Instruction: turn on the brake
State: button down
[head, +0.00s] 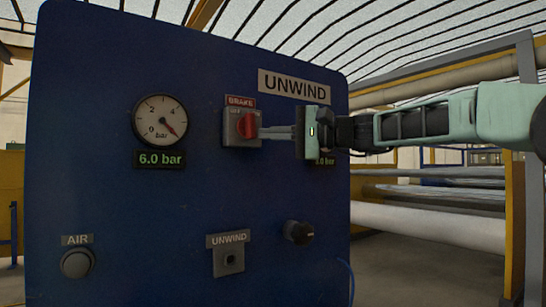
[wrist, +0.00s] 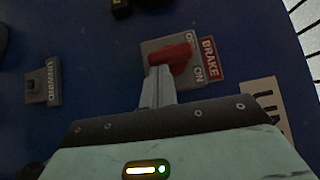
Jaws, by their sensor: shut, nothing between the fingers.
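The brake switch is a red rotary knob (head: 247,125) on a grey plate under a red BRAKE label, on the blue panel. In the wrist view the red knob (wrist: 178,55) is tilted, its upper right end nearer the OFF marking than the ON marking. My gripper (head: 263,132) reaches in from the right, its fingers shut and empty. In the wrist view the fingertips (wrist: 158,72) are at the knob's lower left part; I cannot tell whether they touch it. The fingers and gripper body hide part of the plate's right side in the head view.
The blue panel (head: 200,205) also holds a pressure gauge (head: 160,121), a 6.0 bar display (head: 159,160), an AIR button (head: 77,263), an UNWIND switch (head: 228,261) and a black knob (head: 298,232). My gripper partly hides another display. Rollers (head: 430,223) stand to the right.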

jog(key=m+t+y+b, duration=0.1)
jog(key=m+b, duration=0.1)
jog(key=b, duration=0.3)
jog(key=s+a+f+m+t+y+b, duration=0.1)
jog(key=m+y+b, duration=0.1)
jog(key=b, duration=0.3)
jog(key=a+f+m+t+y+b, duration=0.1)
jog(key=m+t+b, duration=0.1)
jog(key=b, duration=0.4)
jog(key=shift+s+f+m, duration=0.15)
jog(key=shift+f+m, duration=0.1)
jog(key=shift+m, duration=0.55)
jog(key=shift+r, duration=0.1)
jog(key=shift+b, duration=0.35)
jog(key=s+d+f+b, duration=0.1)
jog(key=d+f+b, duration=0.6)
jog(key=d, duration=0.3)
jog(key=shift+s+d+f, duration=0.2)
jog(key=shift+s+f, duration=0.1)
jog(key=shift+f, duration=0.1)
